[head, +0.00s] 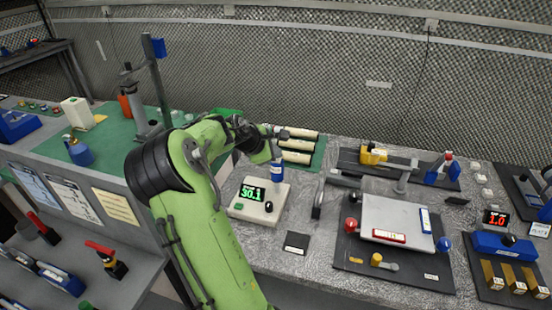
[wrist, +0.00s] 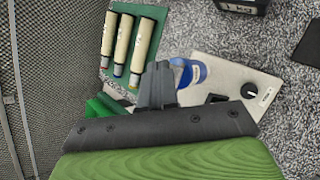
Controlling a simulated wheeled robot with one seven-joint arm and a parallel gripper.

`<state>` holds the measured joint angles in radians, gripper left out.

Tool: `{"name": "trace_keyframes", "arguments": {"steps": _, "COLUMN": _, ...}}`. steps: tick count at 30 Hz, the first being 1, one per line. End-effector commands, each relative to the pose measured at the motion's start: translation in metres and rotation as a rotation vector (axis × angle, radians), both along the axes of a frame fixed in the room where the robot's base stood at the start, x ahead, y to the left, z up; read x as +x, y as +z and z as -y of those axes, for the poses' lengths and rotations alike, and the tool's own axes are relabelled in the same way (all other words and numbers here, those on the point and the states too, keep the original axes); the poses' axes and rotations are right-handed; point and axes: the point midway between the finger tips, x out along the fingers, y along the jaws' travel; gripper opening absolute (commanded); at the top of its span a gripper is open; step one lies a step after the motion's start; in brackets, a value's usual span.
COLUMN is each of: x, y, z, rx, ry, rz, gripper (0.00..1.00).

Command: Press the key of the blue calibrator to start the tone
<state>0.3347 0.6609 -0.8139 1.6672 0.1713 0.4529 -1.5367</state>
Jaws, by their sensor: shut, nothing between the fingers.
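The blue calibrator (head: 277,173) is a small upright blue cylinder with a pale band, at the back right of a white instrument box (head: 243,208). It also shows in the wrist view (wrist: 192,72), partly hidden behind my fingers. My gripper (wrist: 158,72) is shut and empty, its dark fingers just left of the calibrator in the wrist view. In the head view my gripper (head: 273,155) is close to the calibrator's top. I cannot tell whether it touches. The calibrator's key is not clearly visible. The box has a green display reading about 30.1 and a black knob.
Several cream cylinders (head: 297,145) lie on a green mat behind my gripper. A black square (head: 297,242) lies in front right of the box. Farther right stand a white-topped plate rig (head: 397,217) and a blue device (head: 505,246). Bare grey bench lies between them.

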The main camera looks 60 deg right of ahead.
Motion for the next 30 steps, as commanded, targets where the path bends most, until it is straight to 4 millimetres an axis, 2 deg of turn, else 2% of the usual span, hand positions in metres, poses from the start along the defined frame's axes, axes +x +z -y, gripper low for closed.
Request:
{"name": "trace_keyframes", "arguments": {"steps": 9, "x": 0.000, "y": -0.002, "z": 0.000, "rx": 0.000, "ry": 0.000, "rz": 0.000, "gripper": 0.00}}
{"name": "trace_keyframes", "arguments": {"steps": 17, "x": 0.000, "y": 0.009, "z": 0.000, "rx": 0.000, "ry": 0.001, "rz": -0.001, "gripper": 0.00}}
{"name": "trace_keyframes", "arguments": {"steps": 24, "x": 0.000, "y": 0.007, "z": 0.000, "rx": 0.000, "ry": 0.001, "rz": -0.001, "gripper": 0.00}}
{"name": "trace_keyframes", "arguments": {"steps": 30, "x": 0.000, "y": 0.026, "z": 0.000, "rx": 0.000, "ry": 0.000, "rz": 0.000, "gripper": 0.00}}
